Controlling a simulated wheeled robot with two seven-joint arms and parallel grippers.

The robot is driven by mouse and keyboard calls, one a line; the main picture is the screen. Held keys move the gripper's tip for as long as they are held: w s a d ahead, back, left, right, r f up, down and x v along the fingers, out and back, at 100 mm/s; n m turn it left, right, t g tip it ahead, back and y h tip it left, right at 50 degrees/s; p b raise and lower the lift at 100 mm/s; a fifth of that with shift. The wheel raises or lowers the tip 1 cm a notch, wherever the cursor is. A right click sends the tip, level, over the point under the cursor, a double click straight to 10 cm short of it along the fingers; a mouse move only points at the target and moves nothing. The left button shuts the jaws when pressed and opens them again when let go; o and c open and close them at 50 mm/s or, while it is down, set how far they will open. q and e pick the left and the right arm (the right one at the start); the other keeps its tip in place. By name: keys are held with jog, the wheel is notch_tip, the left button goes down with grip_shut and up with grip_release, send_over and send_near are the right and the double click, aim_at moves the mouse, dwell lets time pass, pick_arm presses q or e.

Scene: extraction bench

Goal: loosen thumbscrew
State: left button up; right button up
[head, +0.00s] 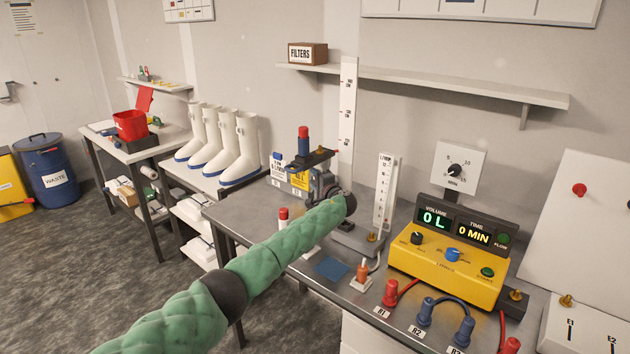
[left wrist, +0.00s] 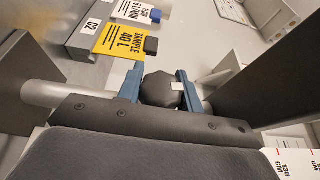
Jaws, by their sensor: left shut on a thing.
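My left gripper (left wrist: 160,88) has its two blue fingers on either side of a dark, faceted knob, which I take to be the thumbscrew (left wrist: 160,91). The fingers are shut on it, and a small pale mark shows on its face. In the head view my left gripper (head: 322,188) is at the tall scale post (head: 347,115), below a dark bracket (head: 312,158) that carries a red-and-blue piece (head: 303,140). The thumbscrew is hidden there by my green-sleeved arm. My right gripper is not in view.
A yellow sample card (left wrist: 120,42) and a white flow card (left wrist: 138,11) hang close to the gripper. On the bench (head: 240,218) stand a white scale column (head: 385,190) and a yellow meter box (head: 445,272). A wall shelf (head: 430,84) is above.

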pick_arm(q)
jog(key=shift+f+g, duration=0.15)
jog(key=shift+g, duration=0.15)
jog(key=shift+f+n+g+h, duration=0.1)
jog(key=shift+n+g+h, duration=0.35)
jog(key=shift+h, duration=0.25)
jog(key=shift+g, duration=0.55)
jog(key=shift+f+n+g+h, duration=0.1)
jog(key=shift+n+g+h, duration=0.2)
jog(key=shift+h, duration=0.3)
jog(key=shift+s+f+g+p, duration=0.1)
jog(key=shift+g+p, duration=0.2)
jog(key=o, duration=0.9)
jog(key=shift+o, duration=0.4)
jog(key=shift+s+d+r, duration=0.2)
jog(key=shift+s+d, duration=0.15)
jog(key=shift+s, duration=0.05)
jog(key=b+v, duration=0.2)
jog(key=v, duration=0.4)
jog(key=shift+s+r+b, duration=0.2)
jog(key=shift+s+b, duration=0.1)
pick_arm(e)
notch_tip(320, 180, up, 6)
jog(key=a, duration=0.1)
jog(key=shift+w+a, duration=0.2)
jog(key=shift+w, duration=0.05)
